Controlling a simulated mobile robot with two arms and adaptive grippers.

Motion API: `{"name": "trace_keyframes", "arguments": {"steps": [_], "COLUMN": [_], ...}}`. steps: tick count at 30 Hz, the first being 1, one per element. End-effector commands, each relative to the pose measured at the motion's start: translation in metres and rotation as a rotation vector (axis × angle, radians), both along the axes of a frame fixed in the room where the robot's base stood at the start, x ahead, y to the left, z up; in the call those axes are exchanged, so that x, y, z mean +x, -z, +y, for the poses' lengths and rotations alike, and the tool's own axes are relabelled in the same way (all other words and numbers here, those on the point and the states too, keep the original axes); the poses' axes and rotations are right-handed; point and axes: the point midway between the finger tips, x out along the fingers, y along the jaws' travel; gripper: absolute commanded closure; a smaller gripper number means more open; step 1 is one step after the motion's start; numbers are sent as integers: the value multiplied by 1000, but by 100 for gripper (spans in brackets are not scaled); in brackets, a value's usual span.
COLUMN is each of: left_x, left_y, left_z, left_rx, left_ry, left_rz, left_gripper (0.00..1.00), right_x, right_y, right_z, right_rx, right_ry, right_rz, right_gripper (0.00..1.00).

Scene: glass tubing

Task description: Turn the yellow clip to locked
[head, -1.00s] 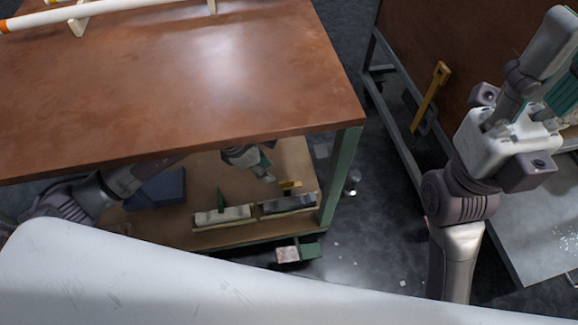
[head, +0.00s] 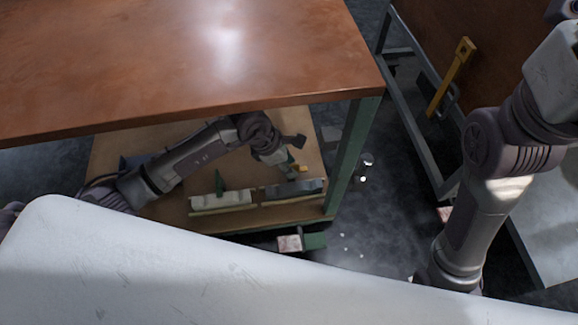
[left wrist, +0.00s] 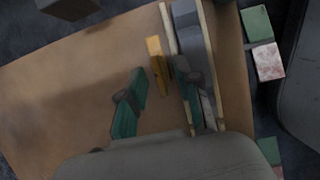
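The yellow clip (head: 302,168) is a small bar beside a grey block (head: 290,188) on the lower shelf. In the left wrist view the yellow clip (left wrist: 157,66) lies along the block's edge. My left gripper (head: 292,158) reaches under the tabletop to the clip. In the left wrist view its two teal-padded fingers (left wrist: 160,80) are spread, with the clip in the gap near their tips. I cannot tell whether they touch it. My right arm is at the right; its gripper is outside the frame.
The brown tabletop (head: 150,75) overhangs the shelf (head: 110,160), and a green leg (head: 350,150) stands at the right. A yellow handle (head: 455,75) is on the right bench.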

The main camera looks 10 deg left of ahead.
Motion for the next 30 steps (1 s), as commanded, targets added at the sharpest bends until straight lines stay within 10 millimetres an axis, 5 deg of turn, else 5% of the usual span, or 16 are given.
{"name": "trace_keyframes", "arguments": {"steps": [9, 15, 30], "left_x": [0, 0, 2], "left_y": [2, 2, 2], "left_z": [-1, -1, 0], "left_rx": [0, 0, 1], "left_ry": [0, 0, 53], "left_rz": [0, 0, -1], "left_gripper": [67, 100, 100], "right_x": [-1, -2, -2], "right_y": [-1, -1, 0], "right_z": [0, 0, 0], "right_rx": [0, 0, 0], "right_ry": [0, 0, 0], "right_rz": [-6, -6, -6], "right_gripper": [64, 64, 64]}}
